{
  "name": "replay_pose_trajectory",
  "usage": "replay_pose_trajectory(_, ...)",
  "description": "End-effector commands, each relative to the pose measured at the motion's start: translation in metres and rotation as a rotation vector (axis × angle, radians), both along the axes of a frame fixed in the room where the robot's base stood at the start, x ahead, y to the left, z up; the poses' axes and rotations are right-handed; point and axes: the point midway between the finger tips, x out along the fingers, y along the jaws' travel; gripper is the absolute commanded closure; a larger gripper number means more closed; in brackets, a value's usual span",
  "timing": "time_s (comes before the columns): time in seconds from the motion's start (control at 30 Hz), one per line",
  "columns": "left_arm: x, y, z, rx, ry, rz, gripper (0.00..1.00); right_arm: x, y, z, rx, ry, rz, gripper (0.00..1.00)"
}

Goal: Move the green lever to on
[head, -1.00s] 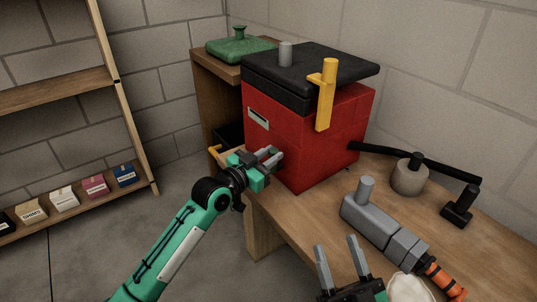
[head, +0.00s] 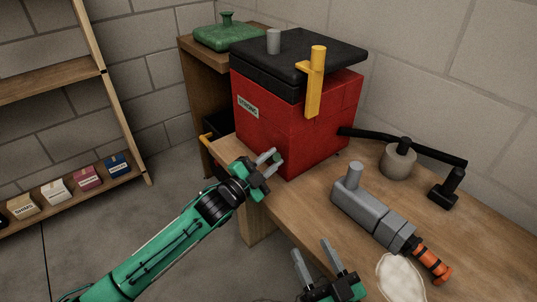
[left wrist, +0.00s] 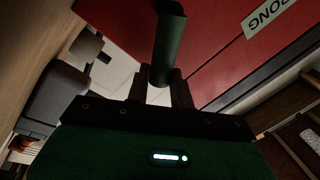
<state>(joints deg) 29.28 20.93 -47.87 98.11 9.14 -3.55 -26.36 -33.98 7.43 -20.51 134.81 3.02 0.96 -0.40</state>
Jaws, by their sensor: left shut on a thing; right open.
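The tankless heater is a red box (head: 290,125) with a black lid on the wooden table. The green lever (left wrist: 170,40) shows in the left wrist view as a dark green round bar in front of the red face. My left gripper (head: 276,161) is at the lower left front of the box. In the left wrist view its fingers (left wrist: 162,85) are shut on the lever's near end. The lever cannot be made out in the head view. My right gripper (head: 318,258) is open and empty at the bottom, over the table's front edge.
A yellow handle (head: 316,80) stands at the lid's front. A grey tool with an orange grip (head: 372,212), a white pad (head: 402,278) and a black bar on a grey knob (head: 398,162) lie right. A label (head: 248,106) reads "STRONG". Shelves (head: 50,82) stand left.

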Motion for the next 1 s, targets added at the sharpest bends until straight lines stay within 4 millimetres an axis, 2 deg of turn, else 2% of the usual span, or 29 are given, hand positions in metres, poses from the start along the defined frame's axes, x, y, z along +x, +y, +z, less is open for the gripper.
replay_pose_trajectory(0.3,-0.0035,-0.0023,-0.0076,0.066,-0.09,-0.001,1.0,-0.0011,0.0015,-0.0053,-0.007,0.028,0.006,0.46)
replay_pose_trajectory(0.83,-0.0043,-0.0028,-0.0095,0.081,-0.107,0.0,1.0,-0.0012,0.0019,-0.0061,-0.008,0.032,0.006,0.46)
replay_pose_trajectory(0.87,-0.0043,-0.0029,-0.0096,0.081,-0.107,0.0,0.71,-0.0012,0.0019,-0.0061,-0.008,0.032,0.007,0.46)
replay_pose_trajectory(0.93,-0.0043,-0.0028,-0.0095,0.08,-0.107,0.0,0.57,-0.0012,0.0019,-0.0061,-0.008,0.032,0.007,0.46)
replay_pose_trajectory(1.0,-0.004,-0.0027,-0.0092,0.079,-0.107,0.0,0.55,-0.0013,0.0018,-0.0061,-0.008,0.032,0.007,0.46)
